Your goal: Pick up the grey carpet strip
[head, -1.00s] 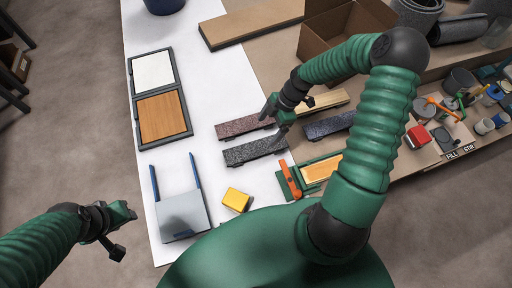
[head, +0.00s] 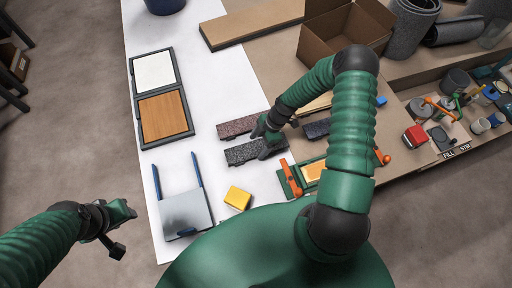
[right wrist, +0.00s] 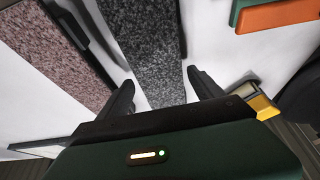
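The grey carpet strip (head: 242,155) is dark and speckled and lies flat on the white part of the bench. My right gripper (head: 274,143) is over its right part, which it partly hides in the head view. In the right wrist view the grey strip (right wrist: 146,48) runs between the two spread fingers of my right gripper (right wrist: 163,92). Strips of white show beside it, so the fingers look apart from its edges. My left gripper (head: 118,230) hangs over the floor at the lower left, far from the strip; its finger opening is unclear.
A reddish carpet strip (head: 236,127) lies just behind the grey one, and a dark bluish strip (head: 317,129) to its right. An open cardboard box (head: 340,35) stands behind.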

